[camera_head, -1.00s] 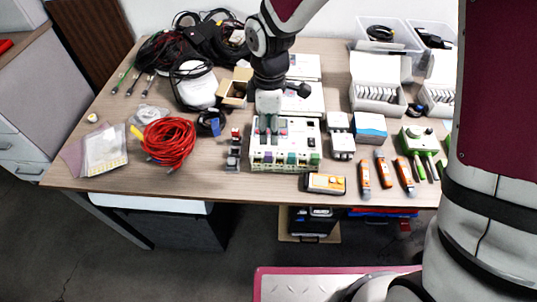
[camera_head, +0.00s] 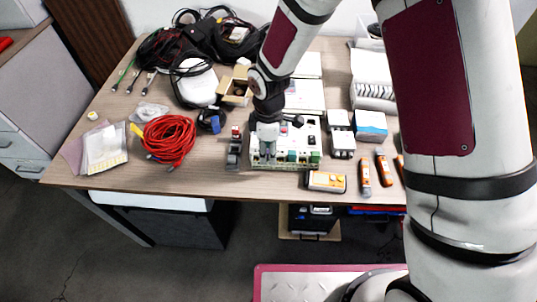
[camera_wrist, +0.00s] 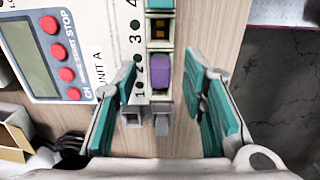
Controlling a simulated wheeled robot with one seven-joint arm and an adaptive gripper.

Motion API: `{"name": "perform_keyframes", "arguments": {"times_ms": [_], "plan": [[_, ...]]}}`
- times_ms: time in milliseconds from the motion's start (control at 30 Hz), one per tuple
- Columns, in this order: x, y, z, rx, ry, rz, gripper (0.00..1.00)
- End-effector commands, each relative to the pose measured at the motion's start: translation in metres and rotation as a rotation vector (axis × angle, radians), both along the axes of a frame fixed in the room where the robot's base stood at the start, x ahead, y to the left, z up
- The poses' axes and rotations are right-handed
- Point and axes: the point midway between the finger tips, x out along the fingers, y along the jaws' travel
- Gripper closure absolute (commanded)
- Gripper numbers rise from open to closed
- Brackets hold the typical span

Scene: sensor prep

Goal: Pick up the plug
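A white terminal unit (camera_head: 312,140) lies near the front of the table, with small coloured plugs along its front edge. In the wrist view, the unit (camera_wrist: 92,12) shows red buttons, a display and the label "UNIT A". A purple plug (camera_wrist: 162,74) sits in the numbered row, near the 2. A teal plug (camera_wrist: 160,4) sits farther up, beyond a dark slot with yellow. My gripper (camera_wrist: 161,72) is open, its teal-padded fingers on either side of the purple plug and apart from it. In the head view, my gripper (camera_head: 267,150) is over the unit's left front.
A red cable coil (camera_head: 168,139) lies left. A dark block row (camera_head: 235,150) stands close left of the unit. An orange-and-white meter (camera_head: 326,181) lies at the front edge, with orange-handled tools (camera_head: 365,173) to its right. White boxes (camera_head: 341,139) stand right of the unit.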

Motion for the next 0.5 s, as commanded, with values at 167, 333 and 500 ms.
{"name": "perform_keyframes", "arguments": {"times_ms": [167, 333, 500], "plan": [[0.0001, 0.0, 0.0004, 0.0, 0.0, 0.0, 0.75], [0.0001, 0.0, 0.0005, 0.0, 0.0, 0.0, 1.0], [0.0, 0.0, 0.0006, 0.0, 0.0, 0.0, 1.0]]}}
